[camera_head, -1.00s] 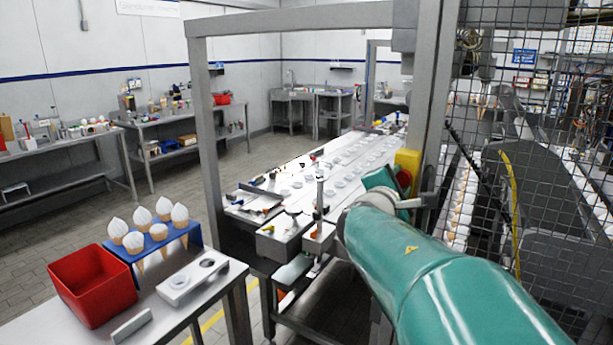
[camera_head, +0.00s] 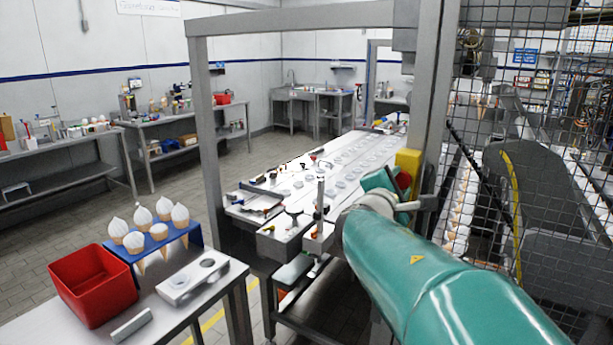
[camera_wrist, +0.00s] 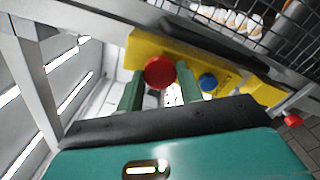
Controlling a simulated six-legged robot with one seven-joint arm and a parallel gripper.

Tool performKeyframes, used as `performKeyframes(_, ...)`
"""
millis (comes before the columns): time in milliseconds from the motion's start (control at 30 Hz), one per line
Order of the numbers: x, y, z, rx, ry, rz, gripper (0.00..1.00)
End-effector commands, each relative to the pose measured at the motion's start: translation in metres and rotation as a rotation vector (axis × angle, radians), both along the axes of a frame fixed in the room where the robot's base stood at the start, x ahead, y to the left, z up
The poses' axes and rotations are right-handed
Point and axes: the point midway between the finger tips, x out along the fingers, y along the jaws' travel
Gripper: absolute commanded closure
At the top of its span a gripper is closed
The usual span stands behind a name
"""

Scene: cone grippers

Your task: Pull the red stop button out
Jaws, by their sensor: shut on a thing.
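The red stop button (camera_wrist: 159,72) is a round red knob on a yellow control box (camera_wrist: 146,47), near the middle of the wrist view. My gripper (camera_wrist: 160,82) has one green finger on each side of the button and is shut on it. In the head view, the yellow box (camera_head: 408,160) is by the grey frame post. The red button (camera_head: 404,180) shows there just below it, partly covered by my gripper (camera_head: 385,182).
A blue button (camera_wrist: 208,82) sits on the same box, right of the red one. A wire mesh guard (camera_head: 540,120) and the grey post (camera_head: 432,100) stand close to the box. The conveyor table (camera_head: 335,170) lies to the left, and a red bin (camera_head: 95,285) stands at front left.

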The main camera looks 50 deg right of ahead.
Motion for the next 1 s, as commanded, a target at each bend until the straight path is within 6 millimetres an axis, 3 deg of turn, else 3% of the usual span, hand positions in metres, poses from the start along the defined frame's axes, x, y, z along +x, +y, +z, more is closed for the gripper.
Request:
performKeyframes(933,-0.0001,0.0078,-0.0019,0.003,-0.001,0.003,0.87)
performKeyframes(967,-0.0001,0.0078,-0.0019,0.003,0.000,0.003,0.63)
performKeyframes(1000,-0.0001,0.0078,-0.0019,0.003,0.000,0.003,0.55)
